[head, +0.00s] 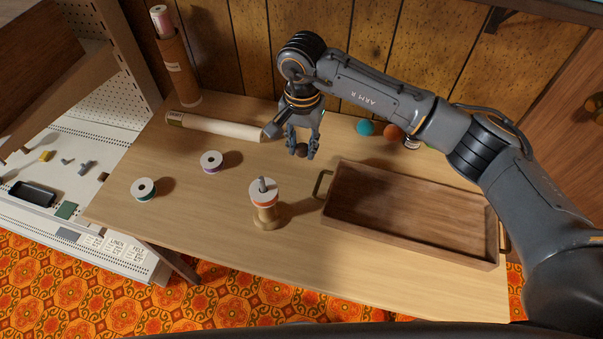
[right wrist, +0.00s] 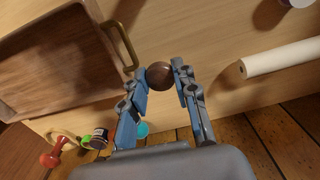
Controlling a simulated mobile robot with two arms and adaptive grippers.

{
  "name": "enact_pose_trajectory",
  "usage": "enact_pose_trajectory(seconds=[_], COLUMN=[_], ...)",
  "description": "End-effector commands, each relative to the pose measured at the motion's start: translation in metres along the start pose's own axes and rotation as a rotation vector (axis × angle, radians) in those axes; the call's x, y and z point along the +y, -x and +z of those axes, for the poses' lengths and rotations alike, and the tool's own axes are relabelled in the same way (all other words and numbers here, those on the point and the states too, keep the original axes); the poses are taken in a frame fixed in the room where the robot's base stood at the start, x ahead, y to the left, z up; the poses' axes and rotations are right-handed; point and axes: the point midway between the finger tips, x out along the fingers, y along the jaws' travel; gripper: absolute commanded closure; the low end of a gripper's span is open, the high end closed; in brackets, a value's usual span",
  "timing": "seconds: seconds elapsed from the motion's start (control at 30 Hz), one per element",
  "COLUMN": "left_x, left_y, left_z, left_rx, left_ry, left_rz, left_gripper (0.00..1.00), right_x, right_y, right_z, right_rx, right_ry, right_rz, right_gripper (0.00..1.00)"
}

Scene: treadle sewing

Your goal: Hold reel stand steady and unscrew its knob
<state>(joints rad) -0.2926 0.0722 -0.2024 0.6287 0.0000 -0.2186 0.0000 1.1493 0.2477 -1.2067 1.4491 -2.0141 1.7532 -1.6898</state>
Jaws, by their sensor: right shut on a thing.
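The reel stand (head: 266,222) stands upright on the table, a wooden base carrying a white and orange reel (head: 263,198). Its grey threaded post (head: 262,184) sticks up bare above the reel. My right gripper (head: 303,152) is over the table, behind and to the right of the stand and apart from it. It is shut on a round dark brown knob (right wrist: 159,76), held between its fingertips. My left gripper is in neither view, and nothing holds the stand.
A wooden tray (head: 405,243) with brass handles lies to the right of the stand. Two loose reels, one purple (head: 211,161) and one green (head: 144,189), lie to the left. A paper roll (head: 220,128) lies behind.

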Motion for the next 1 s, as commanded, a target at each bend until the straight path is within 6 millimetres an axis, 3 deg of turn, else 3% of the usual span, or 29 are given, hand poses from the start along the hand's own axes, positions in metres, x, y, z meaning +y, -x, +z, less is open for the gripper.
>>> enact_pose_trajectory(seconds=[0.27,0.63,1.0], left_x=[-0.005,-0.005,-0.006], left_y=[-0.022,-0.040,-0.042], left_z=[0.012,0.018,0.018], left_rx=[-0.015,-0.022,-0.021], left_ry=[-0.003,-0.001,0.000], left_rz=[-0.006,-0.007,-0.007], left_gripper=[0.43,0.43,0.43], right_x=[0.000,0.000,0.000], right_y=[-0.052,-0.096,-0.100], right_z=[0.002,0.001,0.000], right_rx=[-0.004,-0.004,0.000], right_ry=[-0.001,-0.001,0.001], right_rz=[0.002,0.001,0.000], right_gripper=[1.00,1.00,1.00])
